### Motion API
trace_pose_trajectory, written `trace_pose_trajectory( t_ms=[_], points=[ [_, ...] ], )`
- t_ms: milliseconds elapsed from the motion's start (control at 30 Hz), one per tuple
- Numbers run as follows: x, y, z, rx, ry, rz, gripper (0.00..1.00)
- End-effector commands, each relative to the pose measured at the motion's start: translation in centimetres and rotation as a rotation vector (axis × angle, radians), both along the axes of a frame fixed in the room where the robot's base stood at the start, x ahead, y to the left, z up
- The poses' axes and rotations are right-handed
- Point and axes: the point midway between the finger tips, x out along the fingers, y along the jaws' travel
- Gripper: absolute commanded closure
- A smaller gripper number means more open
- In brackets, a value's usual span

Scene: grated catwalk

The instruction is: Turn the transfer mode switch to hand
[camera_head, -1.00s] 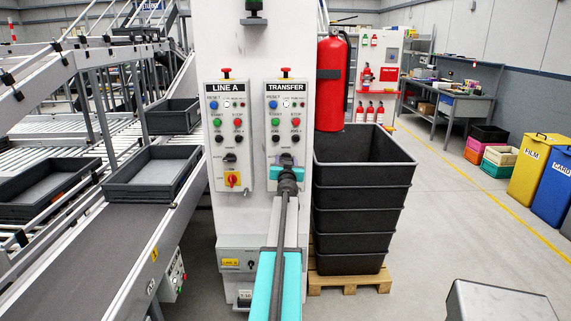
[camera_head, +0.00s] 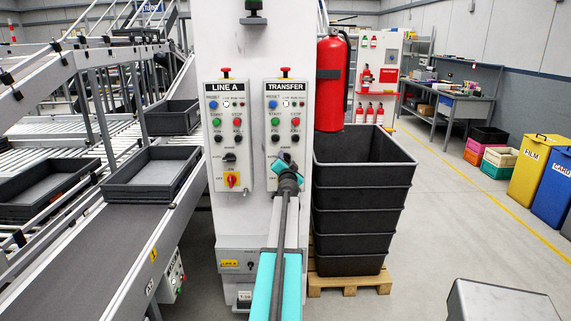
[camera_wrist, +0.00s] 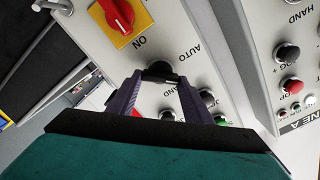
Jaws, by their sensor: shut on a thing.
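The transfer panel (camera_head: 286,105) is on the right of the white column's face. Its mode switch (camera_wrist: 160,72) is a black knob low on the panel, seen in the wrist view between my fingertips. My gripper (camera_wrist: 160,82) is shut on this knob, with a finger on each side. In the head view my gripper (camera_head: 287,162) is rolled at a slant and covers most of the switch. I cannot tell exactly where the knob points.
A red rotary switch on a yellow plate (camera_wrist: 123,20) sits close to the knob. The similar line A panel (camera_head: 227,120) is just left. A conveyor (camera_head: 105,245) runs at left.

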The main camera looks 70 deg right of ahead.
Motion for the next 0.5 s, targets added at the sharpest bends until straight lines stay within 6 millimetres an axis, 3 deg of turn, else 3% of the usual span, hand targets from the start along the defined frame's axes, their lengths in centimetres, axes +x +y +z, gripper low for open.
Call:
trace_pose_trajectory(
  t_ms=[500],
  points=[
    [-0.74, -0.38, 0.07, 0.15, -0.406, -0.012, 0.77]
  ],
)
